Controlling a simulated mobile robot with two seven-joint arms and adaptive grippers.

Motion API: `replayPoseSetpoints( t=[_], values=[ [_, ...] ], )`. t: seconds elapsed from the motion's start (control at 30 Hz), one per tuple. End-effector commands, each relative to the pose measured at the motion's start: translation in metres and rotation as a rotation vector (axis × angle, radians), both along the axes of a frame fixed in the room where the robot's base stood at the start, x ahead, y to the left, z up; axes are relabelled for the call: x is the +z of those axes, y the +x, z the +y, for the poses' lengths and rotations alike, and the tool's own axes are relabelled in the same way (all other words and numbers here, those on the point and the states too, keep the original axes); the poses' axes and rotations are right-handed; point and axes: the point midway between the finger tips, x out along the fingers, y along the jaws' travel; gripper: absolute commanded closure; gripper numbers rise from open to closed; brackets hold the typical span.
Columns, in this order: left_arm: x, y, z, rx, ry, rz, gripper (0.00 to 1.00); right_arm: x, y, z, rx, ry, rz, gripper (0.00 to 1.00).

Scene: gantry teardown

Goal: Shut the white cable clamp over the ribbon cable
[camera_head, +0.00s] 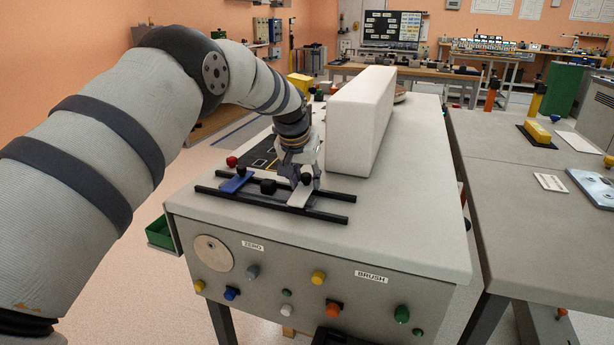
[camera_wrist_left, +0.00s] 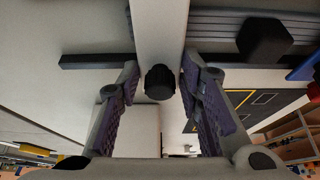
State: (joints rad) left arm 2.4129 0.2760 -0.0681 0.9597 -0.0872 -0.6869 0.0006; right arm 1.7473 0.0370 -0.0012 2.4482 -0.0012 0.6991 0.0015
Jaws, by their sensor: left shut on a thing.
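The white cable clamp (camera_head: 299,197) is a white bar with a black knob, lying across two black rails on the bench top. In the left wrist view the white bar (camera_wrist_left: 160,28) runs up between my fingers, its black knob (camera_wrist_left: 159,82) in front of it. My right gripper is out of view.
A blue clamp (camera_head: 237,182) and a black block (camera_head: 268,187) sit left of the white clamp. A tall white box (camera_head: 358,122) stands just behind and right of my gripper. The bench top (camera_head: 410,220) to the right is clear.

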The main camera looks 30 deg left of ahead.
Motion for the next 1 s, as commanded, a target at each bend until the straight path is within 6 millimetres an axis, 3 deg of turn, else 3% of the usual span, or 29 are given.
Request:
replayPoseSetpoints(
  t=[0.2,0.23,0.27,0.6,1.0],
  values=[
    [-0.005,-0.002,-0.001,-0.001,-0.002,0.01,1.0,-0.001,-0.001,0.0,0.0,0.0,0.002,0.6],
    [-0.005,-0.002,-0.001,-0.001,-0.002,0.011,0.63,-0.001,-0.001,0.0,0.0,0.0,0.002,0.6],
    [-0.006,-0.002,-0.001,-0.001,-0.002,0.011,0.59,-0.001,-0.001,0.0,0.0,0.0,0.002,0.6],
    [0.004,-0.003,-0.001,-0.001,-0.001,0.003,0.59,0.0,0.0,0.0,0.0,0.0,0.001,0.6],
    [0.09,-0.042,-0.011,-0.001,-0.001,0.004,0.59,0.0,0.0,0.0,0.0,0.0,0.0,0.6]
  ],
)
